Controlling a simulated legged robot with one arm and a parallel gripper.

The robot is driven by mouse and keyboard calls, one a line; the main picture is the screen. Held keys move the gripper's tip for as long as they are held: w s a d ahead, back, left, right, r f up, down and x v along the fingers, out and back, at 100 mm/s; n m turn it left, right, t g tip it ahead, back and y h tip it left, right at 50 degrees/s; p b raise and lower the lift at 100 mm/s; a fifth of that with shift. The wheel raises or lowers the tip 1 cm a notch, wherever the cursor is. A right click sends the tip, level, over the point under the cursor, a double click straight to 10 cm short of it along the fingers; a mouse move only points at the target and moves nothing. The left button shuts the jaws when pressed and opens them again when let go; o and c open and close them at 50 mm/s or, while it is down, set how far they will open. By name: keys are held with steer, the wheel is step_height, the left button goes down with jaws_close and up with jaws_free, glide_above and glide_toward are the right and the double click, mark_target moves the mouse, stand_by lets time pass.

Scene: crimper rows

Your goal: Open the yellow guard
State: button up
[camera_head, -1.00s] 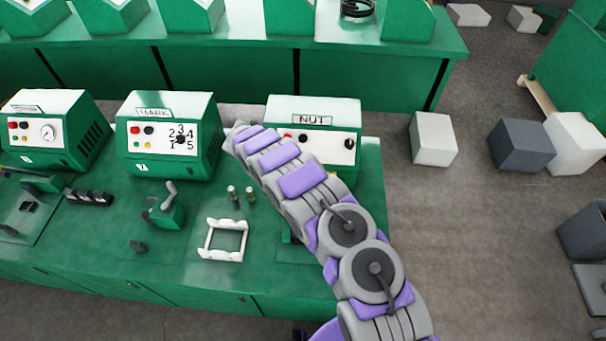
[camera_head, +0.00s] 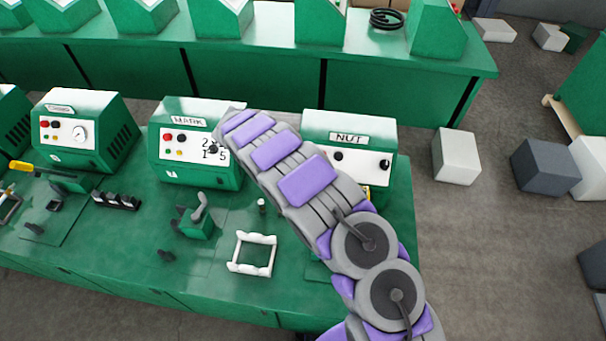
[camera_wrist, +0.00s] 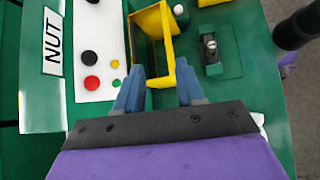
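The yellow guard (camera_wrist: 168,42) is an open, box-like frame on the NUT machine (camera_wrist: 50,60), at the top middle of the wrist view. In the head view only a small yellow patch (camera_head: 367,192) shows at the NUT machine beside my arm, and the rest is hidden. My gripper (camera_wrist: 160,69) is open, with its two blue-grey fingers spread. The near end of the guard shows between the fingertips. I cannot tell whether a finger touches it. My gripper is hidden behind my arm in the head view.
The machine face has a black knob (camera_wrist: 88,58) and a red button (camera_wrist: 92,83) left of my fingers. A small metal fitting (camera_wrist: 211,46) stands to the right. On the bench lies a white frame (camera_head: 252,254). The MARK machine (camera_head: 190,175) stands to the left.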

steer(key=shift+s+d+r, duration=0.1)
steer(key=shift+d+r, duration=0.1)
steer(key=shift+r, duration=0.6)
steer(key=shift+a, duration=0.1)
